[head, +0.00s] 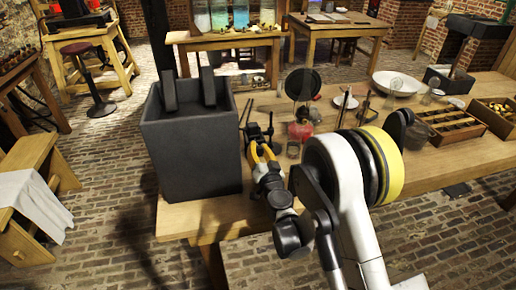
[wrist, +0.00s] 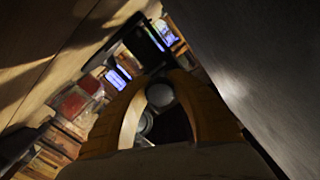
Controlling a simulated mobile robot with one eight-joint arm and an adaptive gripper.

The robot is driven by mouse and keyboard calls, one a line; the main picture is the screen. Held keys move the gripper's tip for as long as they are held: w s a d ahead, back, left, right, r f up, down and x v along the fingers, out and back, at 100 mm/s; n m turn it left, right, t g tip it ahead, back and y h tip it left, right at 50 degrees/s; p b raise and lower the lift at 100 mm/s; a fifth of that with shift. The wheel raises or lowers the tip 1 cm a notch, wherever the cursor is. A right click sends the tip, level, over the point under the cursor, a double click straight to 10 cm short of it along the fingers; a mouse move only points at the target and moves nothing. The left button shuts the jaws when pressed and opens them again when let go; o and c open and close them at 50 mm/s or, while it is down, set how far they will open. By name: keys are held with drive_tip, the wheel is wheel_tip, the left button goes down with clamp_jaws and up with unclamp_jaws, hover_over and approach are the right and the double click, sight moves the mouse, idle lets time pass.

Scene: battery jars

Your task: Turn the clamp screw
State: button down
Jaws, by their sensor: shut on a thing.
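A dark metal clamp (head: 259,129) stands at the table's edge, just right of the large grey box. My gripper (head: 262,150) has yellow fingers and reaches in at the near side of the clamp. In the wrist view the fingers of my gripper (wrist: 161,88) close around a small round grey end, which looks like the clamp screw (wrist: 160,95). In the head view the fingers hide the screw. The dim wrist view does not show how far it is turned.
The large dark grey box (head: 190,150) stands close on the left of my gripper. On the wooden table (head: 435,170) are a red-based burner (head: 300,131), a white bowl (head: 397,83) and wooden trays (head: 452,122).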

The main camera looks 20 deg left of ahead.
drive_tip(key=shift+n, duration=0.6)
drive_tip(key=c, duration=1.1)
unclamp_jaws()
drive_tip(key=shift+o, duration=0.2)
wheel_tip(320, 180, up, 10)
